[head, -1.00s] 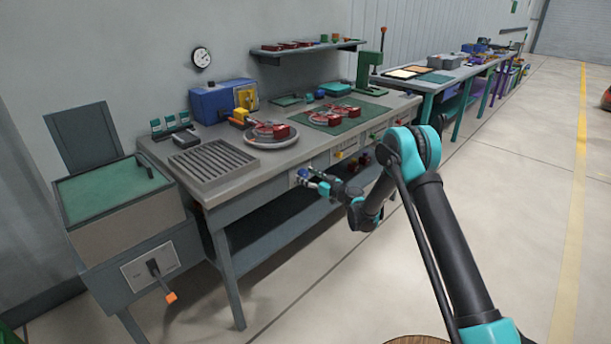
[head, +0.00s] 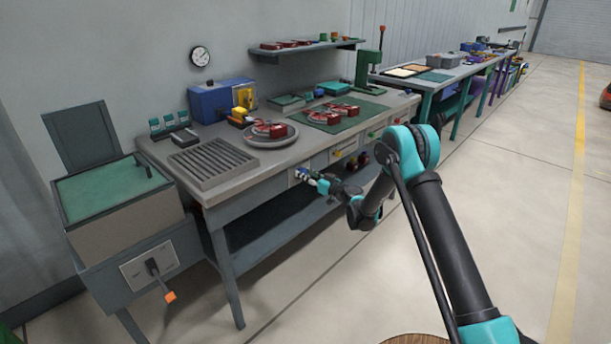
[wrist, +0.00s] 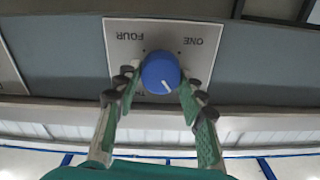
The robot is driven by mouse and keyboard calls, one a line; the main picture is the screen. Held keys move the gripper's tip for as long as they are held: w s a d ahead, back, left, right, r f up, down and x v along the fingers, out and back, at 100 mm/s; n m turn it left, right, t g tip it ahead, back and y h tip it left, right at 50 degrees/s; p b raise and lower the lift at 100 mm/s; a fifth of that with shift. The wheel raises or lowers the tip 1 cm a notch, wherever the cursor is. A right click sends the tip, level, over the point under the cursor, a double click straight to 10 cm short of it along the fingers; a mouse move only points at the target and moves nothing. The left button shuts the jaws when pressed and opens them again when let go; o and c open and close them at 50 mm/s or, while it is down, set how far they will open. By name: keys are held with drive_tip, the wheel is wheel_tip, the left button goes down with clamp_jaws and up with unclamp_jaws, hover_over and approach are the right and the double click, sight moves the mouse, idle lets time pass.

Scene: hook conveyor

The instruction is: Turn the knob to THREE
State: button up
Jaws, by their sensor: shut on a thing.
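The round blue knob (wrist: 160,72) with a white pointer line sits on a pale plate (wrist: 120,32) on the bench front. In the wrist view the plate's lettering is upside down, with FOUR at upper left and ONE at upper right. The pointer line is on the knob's lower part, pointing down and slightly right in the picture. Labels lower on the plate are hidden or not readable. My gripper (wrist: 158,90) is shut on the knob, one finger on each side. In the head view my gripper (head: 307,176) is at the bench front, largely covering the knob.
The bench top (head: 228,188) is above my gripper, with a slatted grate (head: 212,162) and a round tray (head: 244,140). More small controls line the bench front to the right. A cabinet with an orange-tipped lever (head: 169,296) stands left. The floor at right is clear.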

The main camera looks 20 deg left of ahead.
drive_tip(key=m, duration=0.4)
drive_tip(key=shift+w+m, duration=0.1)
drive_tip(key=shift+m, duration=0.2)
drive_tip(key=m, duration=0.3)
drive_tip(key=shift+w+d+f+m, duration=0.1)
drive_tip(key=shift+m, duration=0.2)
drive_tip(key=m, duration=0.4)
drive_tip(key=shift+f, duration=0.1)
drive_tip(key=shift+m, duration=1.8)
drive_tip(key=shift+f, duration=0.1)
drive_tip(key=o, duration=1.2)
drive_tip(key=shift+c, duration=0.2)
drive_tip(key=shift+d, duration=0.1)
